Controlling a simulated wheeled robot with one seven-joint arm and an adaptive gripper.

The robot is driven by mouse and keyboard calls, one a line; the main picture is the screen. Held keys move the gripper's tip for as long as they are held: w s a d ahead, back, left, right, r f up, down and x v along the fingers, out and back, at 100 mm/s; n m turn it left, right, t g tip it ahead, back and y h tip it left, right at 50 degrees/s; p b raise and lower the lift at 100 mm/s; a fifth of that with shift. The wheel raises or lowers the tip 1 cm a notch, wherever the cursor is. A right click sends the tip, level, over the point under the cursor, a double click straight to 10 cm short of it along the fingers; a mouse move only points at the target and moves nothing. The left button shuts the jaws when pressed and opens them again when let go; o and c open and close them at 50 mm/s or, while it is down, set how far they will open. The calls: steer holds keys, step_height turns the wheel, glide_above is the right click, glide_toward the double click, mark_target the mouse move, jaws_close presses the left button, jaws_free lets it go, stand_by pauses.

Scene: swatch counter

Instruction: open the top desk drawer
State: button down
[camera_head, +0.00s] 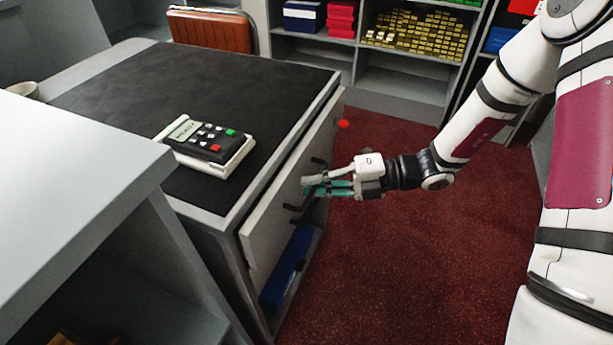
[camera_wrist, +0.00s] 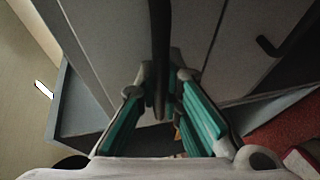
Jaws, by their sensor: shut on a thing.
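The desk (camera_head: 180,75) has a dark top, and a pale drawer front (camera_head: 268,215) faces my arm. The drawer front stands a little out from the desk body. A dark handle (camera_head: 291,208) shows beside my gripper, and my fingers hide part of that area. My gripper (camera_head: 313,187) has green finger pads and is at the drawer front. In the wrist view, the dark handle bar (camera_wrist: 160,50) runs between the green fingers (camera_wrist: 165,110), which are shut on it. A second dark handle (camera_wrist: 288,32) shows at the right there.
A calculator-like device (camera_head: 208,141) lies on the desk top. A blue object (camera_head: 289,264) is under the drawer front. A grey counter (camera_head: 75,190) stands at the near left. Shelves (camera_head: 400,95) stand behind. Red carpet (camera_head: 420,255) is clear right of the desk.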

steer(key=s+d+p, duration=0.4)
steer(key=d, duration=0.7)
steer(key=s+d+p, duration=0.4)
steer(key=d, duration=0.7)
steer(key=shift+p, duration=0.3)
steer(key=shift+d, duration=0.1)
steer(key=c, duration=2)
jaws_free()
steer(key=shift+d, duration=0.15)
steer(key=d+r, duration=0.2)
steer(key=d, duration=0.9)
steer(key=shift+w+d, duration=0.3)
steer(key=shift+r, duration=0.15)
